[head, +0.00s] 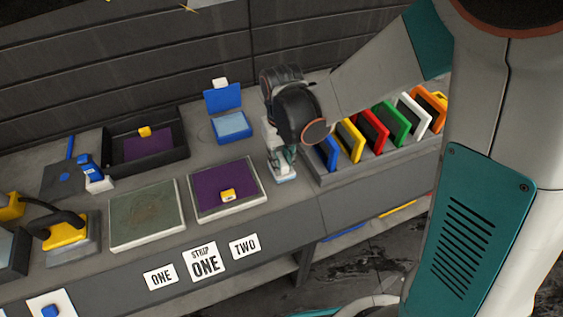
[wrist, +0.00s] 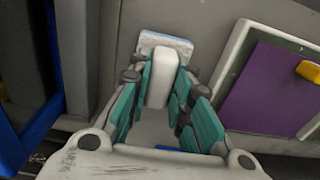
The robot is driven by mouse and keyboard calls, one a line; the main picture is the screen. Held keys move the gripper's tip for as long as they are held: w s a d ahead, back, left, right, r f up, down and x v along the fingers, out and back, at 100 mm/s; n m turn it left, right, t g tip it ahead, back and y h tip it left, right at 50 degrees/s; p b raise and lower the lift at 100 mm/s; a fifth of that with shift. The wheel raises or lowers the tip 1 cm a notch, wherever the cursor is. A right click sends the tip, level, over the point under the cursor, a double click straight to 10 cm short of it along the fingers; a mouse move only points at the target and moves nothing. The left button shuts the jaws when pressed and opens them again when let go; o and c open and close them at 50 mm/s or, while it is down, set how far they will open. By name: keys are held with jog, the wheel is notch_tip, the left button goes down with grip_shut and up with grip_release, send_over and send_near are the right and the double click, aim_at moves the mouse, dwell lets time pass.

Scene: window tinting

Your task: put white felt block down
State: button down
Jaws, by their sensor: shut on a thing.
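The white felt block (wrist: 158,82) is between the teal fingers of my gripper (wrist: 160,95) in the wrist view. A wider white base with a pale blue edge (wrist: 168,42) shows at its far end. In the head view my gripper (head: 285,157) points down at the worktop, shut on the block, whose white and pale blue base (head: 285,178) shows below the fingers. The base is at or just above the grey worktop; I cannot tell if it touches. The block looks upright, between the purple panel and the rack.
A white-framed purple panel (head: 205,208) with a yellow block (head: 228,195) lies just left. A rack (head: 345,176) of coloured cards stands close on the right. A blue box with a raised lid (head: 222,100) stands behind. A grey-green panel (head: 146,225) lies farther left.

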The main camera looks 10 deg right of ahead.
aim_at(282, 159)
jog(key=shift+f, duration=0.15)
jog(key=c, duration=1.4)
grip_release()
jog(key=shift+c, duration=0.2)
notch_tip(282, 159, up, 12)
jog(key=p, duration=0.8)
jog(key=shift+r, duration=0.25)
